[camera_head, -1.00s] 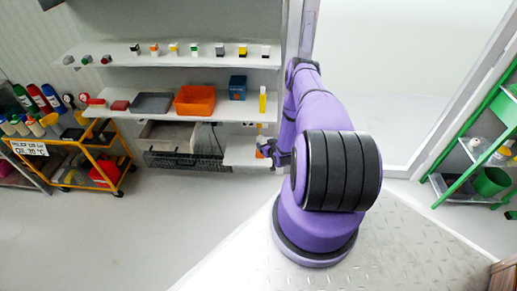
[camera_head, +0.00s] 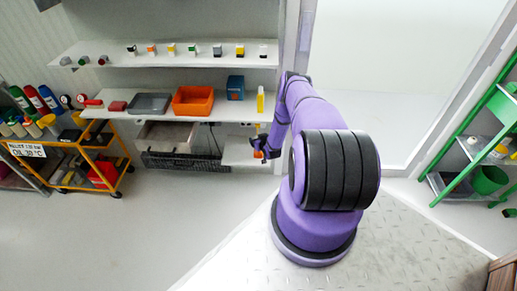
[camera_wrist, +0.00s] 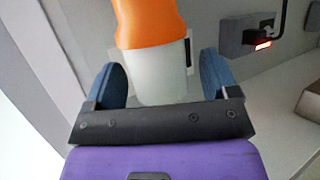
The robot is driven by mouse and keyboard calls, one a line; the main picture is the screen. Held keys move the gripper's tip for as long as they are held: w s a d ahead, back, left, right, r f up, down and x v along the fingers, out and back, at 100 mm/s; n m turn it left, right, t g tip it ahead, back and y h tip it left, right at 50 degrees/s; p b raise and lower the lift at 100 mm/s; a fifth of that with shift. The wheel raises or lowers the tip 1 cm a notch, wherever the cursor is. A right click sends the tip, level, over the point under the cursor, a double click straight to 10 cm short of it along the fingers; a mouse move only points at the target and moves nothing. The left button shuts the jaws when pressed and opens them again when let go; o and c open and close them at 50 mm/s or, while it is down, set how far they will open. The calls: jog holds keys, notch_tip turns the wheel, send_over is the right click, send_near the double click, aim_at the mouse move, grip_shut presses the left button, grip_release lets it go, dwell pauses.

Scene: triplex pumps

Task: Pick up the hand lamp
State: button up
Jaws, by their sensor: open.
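The hand lamp appears to be the thing with an orange body (camera_wrist: 148,22) and a whitish, cloudy end in the wrist view. Its whitish end lies between the two blue finger pads of my gripper (camera_wrist: 163,78), close to the palm. A gap shows at the right pad; contact at the left pad is unclear. My gripper is open around it. In the head view my gripper (camera_head: 262,147) is at the low white surface below the shelves, with a small orange patch (camera_head: 258,155) at it. The lamp's far end is cut off in the wrist view.
An orange bin (camera_head: 193,101), a grey tray (camera_head: 149,104), a blue box (camera_head: 235,88) and an upright yellow item (camera_head: 260,100) stand on the shelf above. A yellow trolley (camera_head: 80,158) is at left, a green rack (camera_head: 470,150) at right. The middle floor is clear.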

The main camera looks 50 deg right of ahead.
jog(key=shift+c, duration=0.2)
jog(key=c, duration=1.4)
jog(key=shift+o, duration=0.2)
